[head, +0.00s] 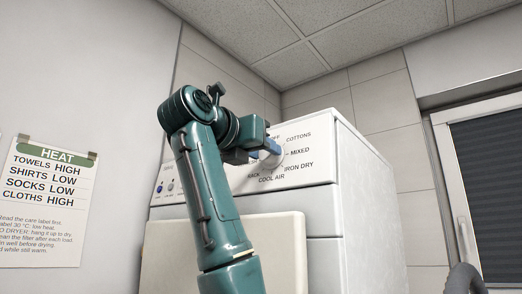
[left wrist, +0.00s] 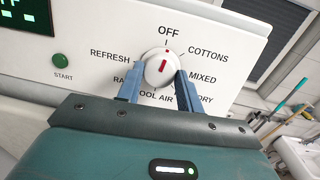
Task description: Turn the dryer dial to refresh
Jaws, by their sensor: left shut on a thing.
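The white dryer dial (left wrist: 158,70) sits on the panel between the two blue fingers of my left gripper (left wrist: 158,76). The gripper is shut on it, one finger on each side. The dial has a red line on its face, running nearly upright, with a small red mark above toward OFF. The REFRESH label (left wrist: 109,54) is left of the dial; COTTONS and MIXED are to its right. The lower labels are partly hidden by the fingers. In the head view my left gripper (head: 266,147) is at the dryer panel and hides much of the dial.
The white dryer (head: 330,210) stands against a tiled wall. A green START button (left wrist: 61,60) and a green display (left wrist: 25,15) are left of the dial. A HEAT notice (head: 50,205) hangs on the left wall. A dark window blind (head: 490,190) is at the right.

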